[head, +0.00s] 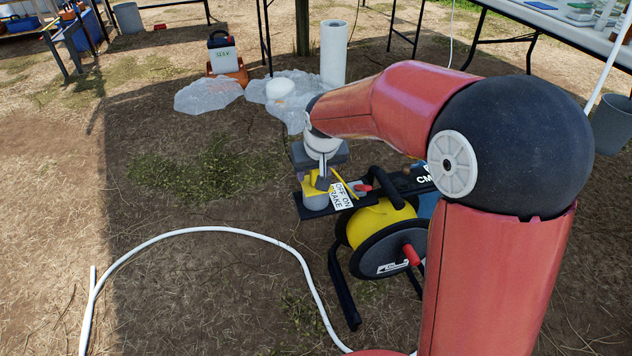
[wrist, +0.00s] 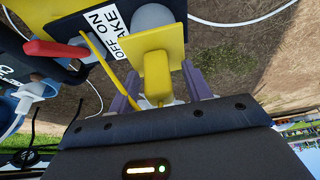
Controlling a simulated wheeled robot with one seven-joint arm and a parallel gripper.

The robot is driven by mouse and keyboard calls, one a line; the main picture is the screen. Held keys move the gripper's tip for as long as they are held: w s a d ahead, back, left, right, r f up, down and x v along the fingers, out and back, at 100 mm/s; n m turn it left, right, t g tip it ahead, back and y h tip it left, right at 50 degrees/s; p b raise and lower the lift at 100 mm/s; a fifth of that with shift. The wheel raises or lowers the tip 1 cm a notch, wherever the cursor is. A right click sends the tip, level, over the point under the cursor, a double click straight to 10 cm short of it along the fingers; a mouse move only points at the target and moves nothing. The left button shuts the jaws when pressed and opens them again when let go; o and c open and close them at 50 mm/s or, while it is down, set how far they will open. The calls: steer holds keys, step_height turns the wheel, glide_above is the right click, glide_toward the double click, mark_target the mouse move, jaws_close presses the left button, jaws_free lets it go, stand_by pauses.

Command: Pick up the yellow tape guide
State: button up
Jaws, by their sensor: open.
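The yellow tape guide (wrist: 158,50) is in the upper middle of the wrist view, a flat plate with a thick tab pointing toward my palm. My gripper (wrist: 157,76) is open, with one purple-grey finger on each side of the tab. Whether either finger touches it I cannot tell. In the head view my gripper (head: 322,182) is over the tape guide (head: 310,188), which is partly hidden by the wrist and fingers. The guide sits at the left end of the reel's black frame, by a white "OFF ON" label (head: 342,195).
The yellow tape reel (head: 378,222) stands on the dirt with a red-handled crank (head: 411,255). A white hose (head: 215,229) curves over the ground. Ground at left is mostly clear.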

jaws_close()
